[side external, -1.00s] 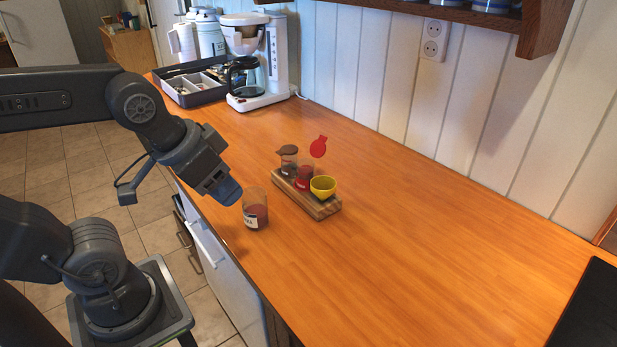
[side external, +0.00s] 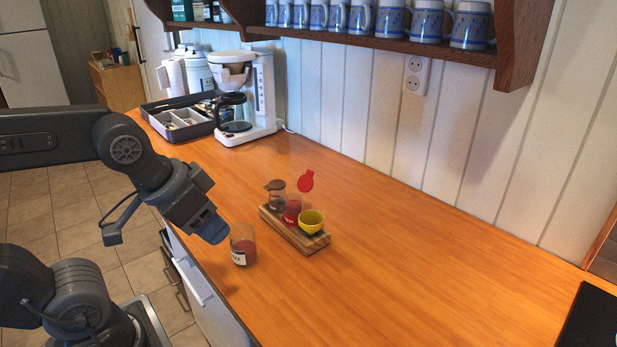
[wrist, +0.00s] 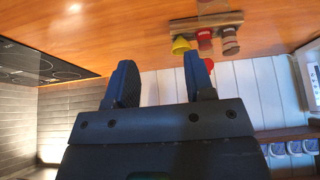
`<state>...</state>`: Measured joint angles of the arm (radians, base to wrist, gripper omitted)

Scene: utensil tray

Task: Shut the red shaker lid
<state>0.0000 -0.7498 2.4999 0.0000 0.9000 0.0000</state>
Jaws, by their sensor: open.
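The red shaker (side external: 292,214) stands in the wooden rack (side external: 313,246). Its red lid (side external: 306,181) is open, tilted up above the shaker. The shaker also shows in the wrist view, as a red shape (wrist: 204,35) near the top. My gripper (side external: 213,231) hangs at the counter's near edge, left of the rack and apart from the shaker. In the wrist view my gripper (wrist: 160,80) has its fingers spread with nothing between them.
The coffee maker (side external: 262,95) and utensil tray (side external: 185,130) are farther back.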

